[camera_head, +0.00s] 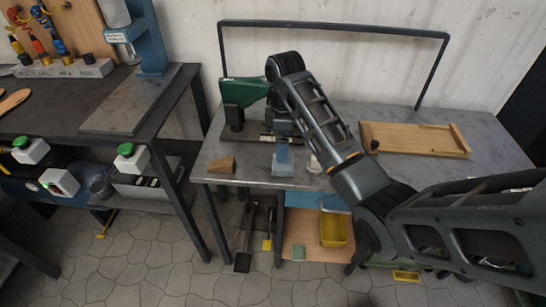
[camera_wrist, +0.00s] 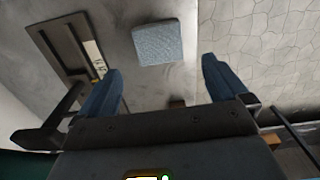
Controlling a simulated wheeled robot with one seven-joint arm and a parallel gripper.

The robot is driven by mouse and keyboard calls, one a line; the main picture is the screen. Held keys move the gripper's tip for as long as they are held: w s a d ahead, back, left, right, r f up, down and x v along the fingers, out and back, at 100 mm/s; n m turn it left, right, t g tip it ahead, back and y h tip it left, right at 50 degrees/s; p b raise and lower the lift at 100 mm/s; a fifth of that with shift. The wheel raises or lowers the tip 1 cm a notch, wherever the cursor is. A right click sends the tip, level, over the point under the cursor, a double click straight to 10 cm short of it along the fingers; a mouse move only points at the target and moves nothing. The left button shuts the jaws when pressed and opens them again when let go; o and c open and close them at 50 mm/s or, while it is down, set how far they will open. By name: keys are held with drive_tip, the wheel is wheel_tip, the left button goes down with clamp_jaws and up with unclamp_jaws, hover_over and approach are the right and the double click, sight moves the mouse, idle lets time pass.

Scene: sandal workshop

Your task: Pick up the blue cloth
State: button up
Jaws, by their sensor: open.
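The blue cloth is a small light-blue square (camera_wrist: 158,42) lying flat on the grey table top. In the head view the cloth (camera_head: 282,169) is near the table's front edge, partly hidden by my gripper. My gripper (camera_head: 283,146) points down over that part of the table. In the wrist view my gripper (camera_wrist: 162,68) has its two blue fingers spread wide, with nothing between them. The cloth shows beyond the fingertips, roughly between them and apart from both. The exact height of my gripper above it is hard to tell.
A small wooden wedge (camera_head: 221,165) lies left of the cloth, and a green machine (camera_head: 240,92) stands behind. A wooden tray (camera_head: 415,140) is on the right. A black frame (camera_head: 335,28) rises at the back. A yellow bin (camera_head: 333,230) is below the table (camera_head: 350,180).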

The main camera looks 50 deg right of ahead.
drive_tip(key=shift+s+d+f+p, duration=0.1)
drive_tip(key=shift+f+p, duration=0.05)
drive_tip(key=shift+f, duration=1.8)
drive_tip(key=shift+d+f+p, duration=0.1)
drive_tip(key=shift+f+p, duration=0.05)
drive_tip(key=shift+f, duration=1.75)
drive_tip(key=c, duration=1)
drive_tip(key=shift+o, duration=0.2)
drive_tip(key=shift+r, duration=0.1)
drive_tip(key=shift+r, duration=0.55)
wheel_tip(320, 180, up, 3)
drive_tip(key=shift+f, duration=0.1)
drive_tip(key=s+d+r+p, duration=0.1)
drive_tip(key=s+d+r, duration=0.3)
drive_tip(key=s, duration=0.1)
drive_tip(key=s+d+r+p, duration=0.1)
drive_tip(key=s+d+r, duration=0.1)
drive_tip(key=s, duration=0.1)
drive_tip(key=shift+s+d+r+p, duration=0.1)
drive_tip(key=shift+s+r+p, duration=0.1)
drive_tip(key=shift+r+p, duration=0.15)
drive_tip(key=shift+s+d+r, duration=0.15)
drive_tip(key=shift+s+d, duration=0.25)
drive_tip(key=shift+s, duration=0.1)
